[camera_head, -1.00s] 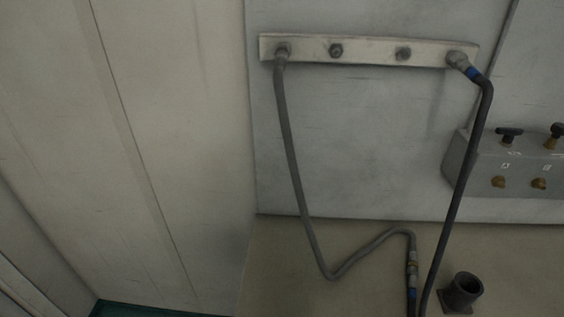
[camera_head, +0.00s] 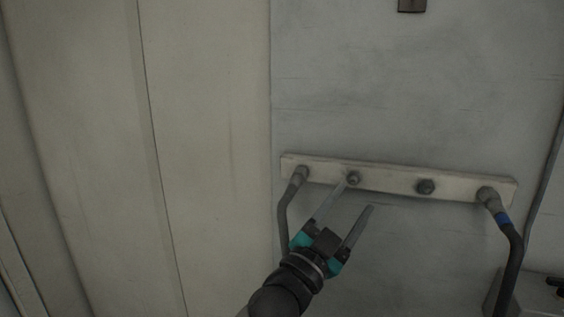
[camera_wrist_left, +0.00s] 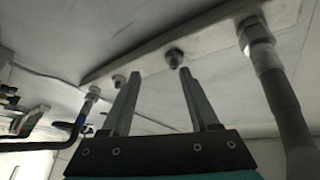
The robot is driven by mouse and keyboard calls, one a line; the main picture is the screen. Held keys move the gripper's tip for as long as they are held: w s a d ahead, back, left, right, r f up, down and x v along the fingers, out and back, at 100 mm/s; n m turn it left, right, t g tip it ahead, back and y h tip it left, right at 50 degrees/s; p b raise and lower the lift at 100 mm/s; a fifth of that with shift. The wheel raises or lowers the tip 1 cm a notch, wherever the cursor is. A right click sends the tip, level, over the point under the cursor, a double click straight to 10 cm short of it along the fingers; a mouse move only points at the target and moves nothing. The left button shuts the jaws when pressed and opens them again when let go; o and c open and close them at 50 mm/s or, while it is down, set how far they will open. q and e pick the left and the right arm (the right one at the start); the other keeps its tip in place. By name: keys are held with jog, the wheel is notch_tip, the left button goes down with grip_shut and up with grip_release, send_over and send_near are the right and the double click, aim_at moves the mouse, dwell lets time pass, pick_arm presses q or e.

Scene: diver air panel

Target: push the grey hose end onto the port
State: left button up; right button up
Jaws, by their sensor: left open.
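The grey hose end (camera_head: 300,174) is at the leftmost fitting of the pale port strip (camera_head: 390,180) on the wall; its hose hangs down behind my left arm. The wrist view shows the same grey hose end (camera_wrist_left: 256,38) at the right. Two bare ports are in the middle of the strip: one nearer the grey hose (camera_head: 353,178) and one farther right (camera_head: 426,187). My left gripper (camera_head: 358,197) is open and empty, its fingertips just below the nearer bare port, which also shows between and beyond them in the wrist view (camera_wrist_left: 175,58). My right gripper is out of view.
A black hose with a blue band (camera_head: 502,218) is at the rightmost fitting and hangs down. A grey box (camera_head: 540,297) shows at the lower right edge. The wall above the strip is mostly clear, with a small dark fitting (camera_head: 412,5) at the top.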

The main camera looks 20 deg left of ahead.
pick_arm(q)
jog(key=s+d+r+m+g+h, duration=0.5)
jog(key=d+r+m+g+h, duration=0.4)
jog(key=r+m+h, duration=0.5)
jog(key=s+d+m+g, duration=0.4)
jog(key=m+g, duration=0.5)
jog(key=m+t+y+p, duration=0.2)
jog(key=y, duration=2.1)
send_near(292, 185)
jog(key=x, duration=0.8)
jog(key=shift+w+f+p, duration=0.1)
jog(key=shift+f+p, duration=0.2)
jog(key=shift+f, duration=0.05)
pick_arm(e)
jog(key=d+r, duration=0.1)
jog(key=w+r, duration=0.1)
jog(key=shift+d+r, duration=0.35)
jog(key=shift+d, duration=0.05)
